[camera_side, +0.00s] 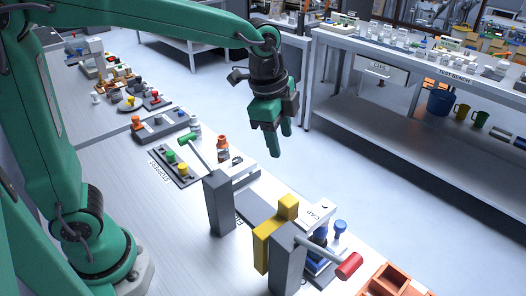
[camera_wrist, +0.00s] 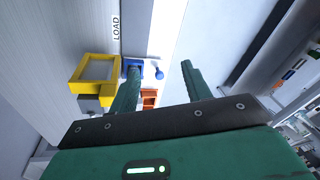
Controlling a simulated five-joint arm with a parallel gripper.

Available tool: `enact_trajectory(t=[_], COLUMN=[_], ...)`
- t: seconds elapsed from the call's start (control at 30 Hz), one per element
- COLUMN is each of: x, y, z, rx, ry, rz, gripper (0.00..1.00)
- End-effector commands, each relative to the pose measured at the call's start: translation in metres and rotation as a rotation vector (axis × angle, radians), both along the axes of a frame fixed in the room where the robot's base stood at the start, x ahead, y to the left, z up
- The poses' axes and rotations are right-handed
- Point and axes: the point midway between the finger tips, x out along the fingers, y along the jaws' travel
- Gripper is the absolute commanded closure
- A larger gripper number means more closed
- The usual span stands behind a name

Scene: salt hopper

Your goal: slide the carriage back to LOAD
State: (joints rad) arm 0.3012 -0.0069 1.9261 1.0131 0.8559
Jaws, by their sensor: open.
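A yellow part that looks like the carriage (camera_side: 265,240) stands among grey posts on the bench in the side view, with a yellow block on top. In the wrist view a yellow square frame (camera_wrist: 95,68), probably the same part, lies left of my fingers. The LOAD label (camera_wrist: 117,28) is above it in that picture, apart from it. My gripper (camera_side: 281,142) is open and empty, pointing down above the bench and apart from the carriage. It also shows in the wrist view (camera_wrist: 160,72). The carriage's underside and track are largely hidden.
A grey post (camera_side: 218,203) carries a green-tipped lever; another (camera_side: 285,265) carries a red-tipped lever (camera_side: 348,266). Blue-topped pieces (camera_side: 340,228) and an orange tray (camera_side: 392,280) are near the front. A stopper rack (camera_side: 175,165) stands behind. Air around my gripper is clear.

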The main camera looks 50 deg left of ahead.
Motion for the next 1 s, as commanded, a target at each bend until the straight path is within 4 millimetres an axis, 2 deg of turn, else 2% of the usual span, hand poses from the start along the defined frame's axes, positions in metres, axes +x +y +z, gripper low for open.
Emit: enact_trajectory(t=[0.3,0.6,0.8,1.0], x=[0.039,0.061,0.067,0.067], y=[-0.060,-0.116,-0.137,-0.142], z=[-0.039,-0.086,-0.105,-0.110], rx=[0.074,0.126,0.141,0.144], ry=[0.074,0.135,0.156,0.161], rz=[-0.370,-0.702,-0.830,-0.862], gripper=[0.52,0.52,0.52,0.52])
